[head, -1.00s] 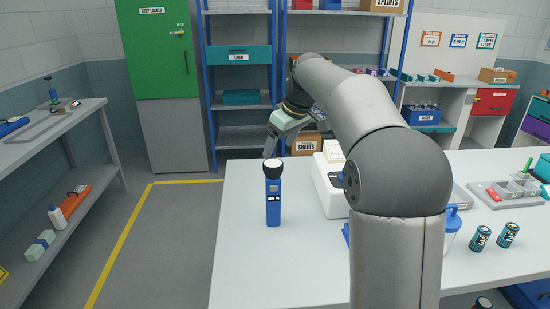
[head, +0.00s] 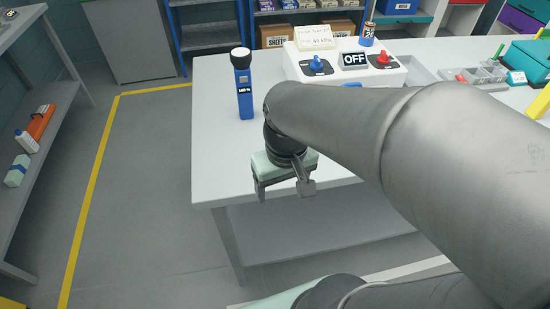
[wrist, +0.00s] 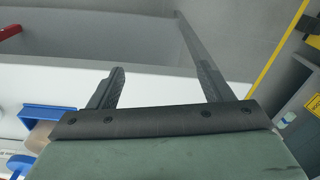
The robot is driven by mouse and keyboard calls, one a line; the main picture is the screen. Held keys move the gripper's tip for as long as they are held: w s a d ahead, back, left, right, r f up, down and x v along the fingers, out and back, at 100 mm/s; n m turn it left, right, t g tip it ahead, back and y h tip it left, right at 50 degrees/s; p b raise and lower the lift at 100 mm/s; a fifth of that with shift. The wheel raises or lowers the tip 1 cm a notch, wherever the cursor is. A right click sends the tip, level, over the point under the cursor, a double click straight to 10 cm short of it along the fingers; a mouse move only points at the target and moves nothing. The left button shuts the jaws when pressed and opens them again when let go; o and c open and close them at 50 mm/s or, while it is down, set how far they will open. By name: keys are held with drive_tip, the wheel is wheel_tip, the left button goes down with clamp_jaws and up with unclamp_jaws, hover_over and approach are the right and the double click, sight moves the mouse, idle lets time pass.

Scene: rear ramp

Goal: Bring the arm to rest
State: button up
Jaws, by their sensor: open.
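My gripper (head: 284,192) hangs in front of the white workbench (head: 215,150), near its front left part, in the head view. Its two fingers stand apart with nothing between them; the wrist view also shows the open, empty fingers (wrist: 150,50). My arm is bent, reaching in from the right and covering much of the bench. A blue flashlight (head: 244,92) with a black and white top stands upright on the bench, behind and left of my gripper and apart from it.
A white control box (head: 330,68) with an OFF display stands at the bench's back, with a small battery (head: 368,34) behind it. A grey tray (head: 480,72) and a teal case (head: 530,60) are at right. A grey shelf (head: 30,170) stands at far left; the floor between is clear.

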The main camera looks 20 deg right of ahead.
drive_tip(key=s+f, duration=0.2)
drive_tip(key=s, duration=0.1)
drive_tip(key=shift+m, duration=0.3)
idle(0.9)
